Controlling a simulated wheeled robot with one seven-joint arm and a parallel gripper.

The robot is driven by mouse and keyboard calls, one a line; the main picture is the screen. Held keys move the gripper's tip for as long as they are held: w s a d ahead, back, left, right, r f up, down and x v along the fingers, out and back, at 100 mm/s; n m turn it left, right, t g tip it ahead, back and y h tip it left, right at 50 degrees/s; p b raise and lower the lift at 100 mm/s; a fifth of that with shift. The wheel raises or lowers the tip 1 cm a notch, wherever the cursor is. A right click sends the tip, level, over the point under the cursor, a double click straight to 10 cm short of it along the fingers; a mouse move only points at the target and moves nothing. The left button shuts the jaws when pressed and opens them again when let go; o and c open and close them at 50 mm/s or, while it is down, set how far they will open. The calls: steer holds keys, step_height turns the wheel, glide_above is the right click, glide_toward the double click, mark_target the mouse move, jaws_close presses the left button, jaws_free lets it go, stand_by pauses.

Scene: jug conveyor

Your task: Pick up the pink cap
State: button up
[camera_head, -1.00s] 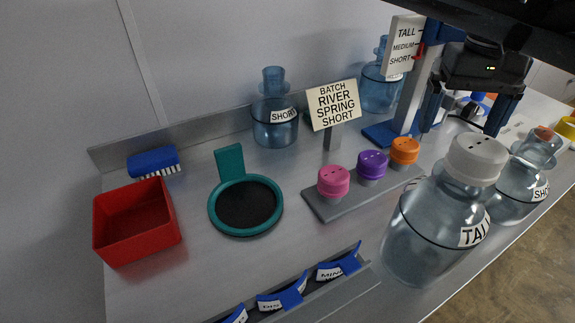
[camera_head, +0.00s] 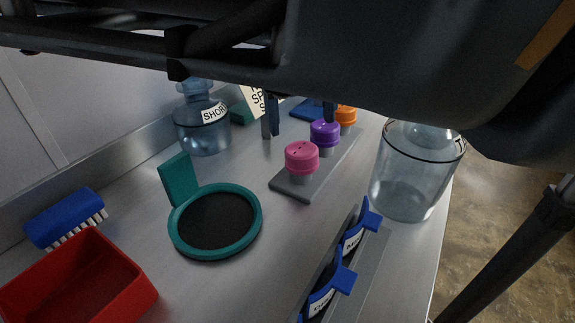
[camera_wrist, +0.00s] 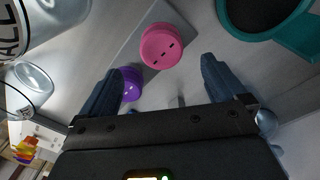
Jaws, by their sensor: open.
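The pink cap (camera_head: 302,156) sits upright on a post at the near end of a grey rack (camera_head: 293,191). The purple cap (camera_head: 325,135) and the orange cap (camera_head: 346,115) stand behind it in a row. In the wrist view the pink cap (camera_wrist: 161,46) lies just beyond the gap between the open fingers (camera_wrist: 158,72). The purple cap (camera_wrist: 132,84) is close to the left finger there.
A clear jug (camera_head: 415,170) stands right of the rack. A teal ring holder (camera_head: 256,222), a red bin (camera_head: 120,272) and a blue brush (camera_head: 65,215) are to the left. A blue jug (camera_head: 202,125) labelled SHORT stands behind. Blue label clips (camera_head: 345,278) line the front edge.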

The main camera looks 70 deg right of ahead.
mark_target(301, 148)
steer(key=shift+w+f, duration=0.1)
steer(key=shift+f, duration=0.35)
steer(key=shift+d+f, duration=0.15)
steer(key=shift+f, duration=1.65)
steer(key=shift+d+f, duration=0.1)
steer(key=shift+f, duration=1.65)
steer(key=shift+c, duration=0.3)
steer(key=c, duration=1)
steer(key=shift+r, duration=0.1)
